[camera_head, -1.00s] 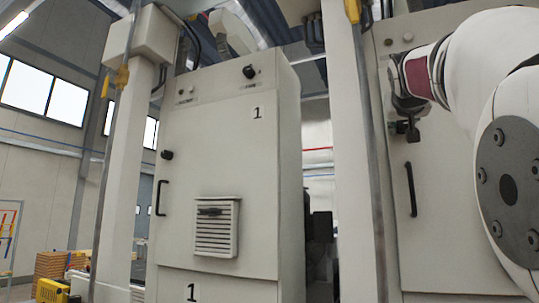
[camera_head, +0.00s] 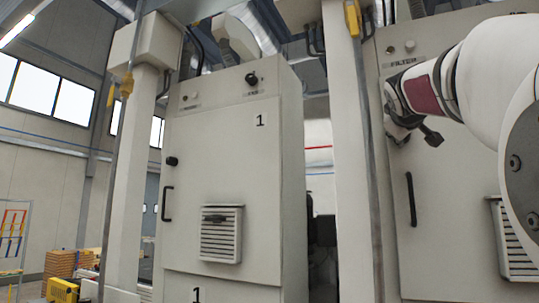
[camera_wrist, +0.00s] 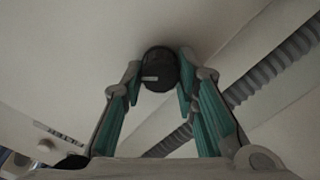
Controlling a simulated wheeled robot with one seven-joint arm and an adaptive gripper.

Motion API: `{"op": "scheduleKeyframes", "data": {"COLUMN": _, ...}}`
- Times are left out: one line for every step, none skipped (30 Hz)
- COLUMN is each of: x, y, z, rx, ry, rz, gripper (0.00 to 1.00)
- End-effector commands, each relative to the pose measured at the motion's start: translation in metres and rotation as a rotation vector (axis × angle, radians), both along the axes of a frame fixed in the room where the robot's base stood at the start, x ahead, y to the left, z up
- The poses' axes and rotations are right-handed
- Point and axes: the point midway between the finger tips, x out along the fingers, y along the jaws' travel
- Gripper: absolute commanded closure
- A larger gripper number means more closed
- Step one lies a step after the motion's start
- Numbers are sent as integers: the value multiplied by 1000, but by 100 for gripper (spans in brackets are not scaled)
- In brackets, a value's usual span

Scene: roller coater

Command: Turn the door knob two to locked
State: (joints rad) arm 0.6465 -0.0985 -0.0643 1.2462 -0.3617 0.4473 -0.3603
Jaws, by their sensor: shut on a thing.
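The door knob (camera_wrist: 158,72) of the right-hand cabinet is a round black knob with a short pale mark, which lies nearly level in the wrist view. My gripper (camera_wrist: 160,80) has its two teal-padded fingers on either side of the knob, closed on it. In the head view my gripper (camera_head: 408,128) is at the upper left of the right cabinet door (camera_head: 445,215), above its black handle (camera_head: 411,199). The gripper hides the knob there.
The left cabinet (camera_head: 230,150), labelled 1, has its own black door knob (camera_head: 172,161), handle and vent. A pale post (camera_head: 345,170) with a grey conduit stands between the cabinets. A ribbed hose (camera_wrist: 270,75) runs beside my fingers in the wrist view.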

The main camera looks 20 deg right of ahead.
Motion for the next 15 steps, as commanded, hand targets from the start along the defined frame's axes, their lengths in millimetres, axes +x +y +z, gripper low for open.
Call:
{"op": "scheduleKeyframes", "data": {"x": 0, "y": 1, "z": 1, "rx": -27, "ry": 36, "rz": 3, "gripper": 100}}
{"op": "scheduleKeyframes", "data": {"x": 0, "y": 1, "z": 1, "rx": -46, "ry": 58, "rz": 3, "gripper": 100}}
{"op": "scheduleKeyframes", "data": {"x": 0, "y": 1, "z": 1, "rx": -71, "ry": 86, "rz": 2, "gripper": 100}}
{"op": "scheduleKeyframes", "data": {"x": 0, "y": 1, "z": 1, "rx": -89, "ry": 108, "rz": 2, "gripper": 100}}
{"op": "scheduleKeyframes", "data": {"x": 0, "y": 1, "z": 0, "rx": -108, "ry": 130, "rz": 3, "gripper": 100}}
{"op": "scheduleKeyframes", "data": {"x": 0, "y": 1, "z": 0, "rx": -133, "ry": 160, "rz": 2, "gripper": 100}}
{"op": "scheduleKeyframes", "data": {"x": 0, "y": 1, "z": 0, "rx": -151, "ry": 180, "rz": 3, "gripper": 100}}
{"op": "scheduleKeyframes", "data": {"x": 0, "y": 1, "z": 0, "rx": -170, "ry": 202, "rz": 3, "gripper": 100}}
{"op": "scheduleKeyframes", "data": {"x": 0, "y": 1, "z": 0, "rx": -194, "ry": 231, "rz": 3, "gripper": 100}}
{"op": "scheduleKeyframes", "data": {"x": 0, "y": 1, "z": 0, "rx": -213, "ry": 253, "rz": 2, "gripper": 100}}
{"op": "scheduleKeyframes", "data": {"x": 0, "y": 1, "z": 0, "rx": -231, "ry": 275, "rz": 3, "gripper": 100}}
{"op": "scheduleKeyframes", "data": {"x": 0, "y": 1, "z": 0, "rx": -255, "ry": 303, "rz": 3, "gripper": 100}}
{"op": "scheduleKeyframes", "data": {"x": 0, "y": 1, "z": 0, "rx": -275, "ry": 325, "rz": 2, "gripper": 100}}
{"op": "scheduleKeyframes", "data": {"x": 0, "y": 1, "z": 0, "rx": -292, "ry": 345, "rz": 2, "gripper": 100}}
{"op": "scheduleKeyframes", "data": {"x": 0, "y": 1, "z": -1, "rx": -317, "ry": 375, "rz": 2, "gripper": 100}}
